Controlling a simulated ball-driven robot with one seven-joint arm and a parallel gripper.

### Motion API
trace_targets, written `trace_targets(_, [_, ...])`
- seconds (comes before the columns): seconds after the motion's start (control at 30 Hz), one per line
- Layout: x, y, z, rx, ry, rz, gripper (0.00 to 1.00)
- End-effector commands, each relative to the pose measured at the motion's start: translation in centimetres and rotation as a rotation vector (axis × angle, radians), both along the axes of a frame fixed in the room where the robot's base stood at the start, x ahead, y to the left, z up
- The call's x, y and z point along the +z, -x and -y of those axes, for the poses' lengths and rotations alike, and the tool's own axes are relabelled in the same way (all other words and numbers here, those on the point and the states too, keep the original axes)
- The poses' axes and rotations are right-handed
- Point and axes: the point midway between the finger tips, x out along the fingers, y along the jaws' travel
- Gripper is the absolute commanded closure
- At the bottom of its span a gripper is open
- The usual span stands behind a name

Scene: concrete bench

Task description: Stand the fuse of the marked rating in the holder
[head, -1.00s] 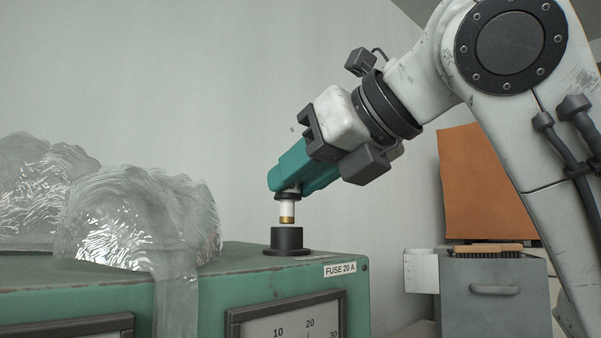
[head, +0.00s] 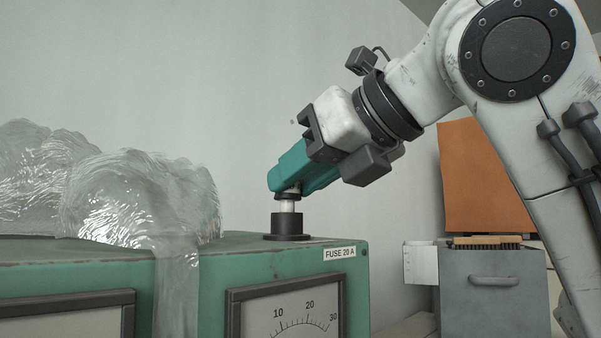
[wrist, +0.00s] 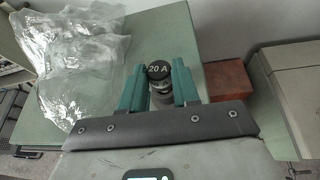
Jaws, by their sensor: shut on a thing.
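My gripper (head: 288,190) is shut on a fuse, above the green instrument box at the centre of the head view. The fuse (head: 287,206) is upright, with a white body; its lower end is inside the black round holder (head: 287,223), hidden by the holder's wall. In the wrist view the fuse's dark cap (wrist: 158,70) reads "20 A" and sits between the two teal fingers.
Crumpled clear plastic sheeting (head: 135,205) lies over the green box (head: 230,262) left of the holder and hangs down its front. A dial meter (head: 290,315) is in the box front. At right, a grey case (head: 490,295) carries a brush (head: 487,241), with an orange panel (head: 480,185) behind.

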Motion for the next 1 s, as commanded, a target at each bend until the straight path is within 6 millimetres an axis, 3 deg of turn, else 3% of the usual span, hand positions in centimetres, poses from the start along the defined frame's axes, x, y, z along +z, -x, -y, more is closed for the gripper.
trace_targets(0.97, [-1.2,0.0,0.0,0.000,0.000,0.000,0.96])
trace_targets(1.0, [-1.2,0.0,0.0,0.000,0.000,0.000,0.67])
